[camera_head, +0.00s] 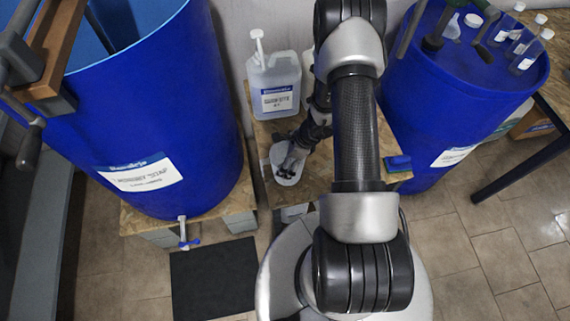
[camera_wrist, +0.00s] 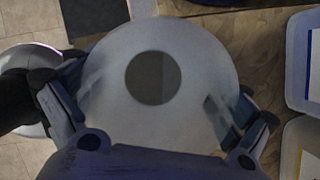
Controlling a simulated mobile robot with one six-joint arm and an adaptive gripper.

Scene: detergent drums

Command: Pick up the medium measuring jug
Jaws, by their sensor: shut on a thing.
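A whitish, round measuring jug (camera_head: 287,177) stands at the left edge of the small wooden table, partly hidden by my gripper (camera_head: 293,160). In the wrist view the jug (camera_wrist: 205,62) fills the middle as a wide pale round shape with a dark grey disc at its centre. My gripper (camera_wrist: 155,112) has one finger on the left and one on the right of the jug, and it is shut on it. The jug's size mark cannot be read. Whether its base touches the table cannot be told.
A white jerrycan (camera_head: 274,85) with a pump stands on the wooden table (camera_head: 345,150) behind the jug. A large blue drum (camera_head: 150,100) is close on the left, another (camera_head: 425,90) on the right with small bottles on top. A blue brush or sponge (camera_head: 398,164) lies at the table's right edge.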

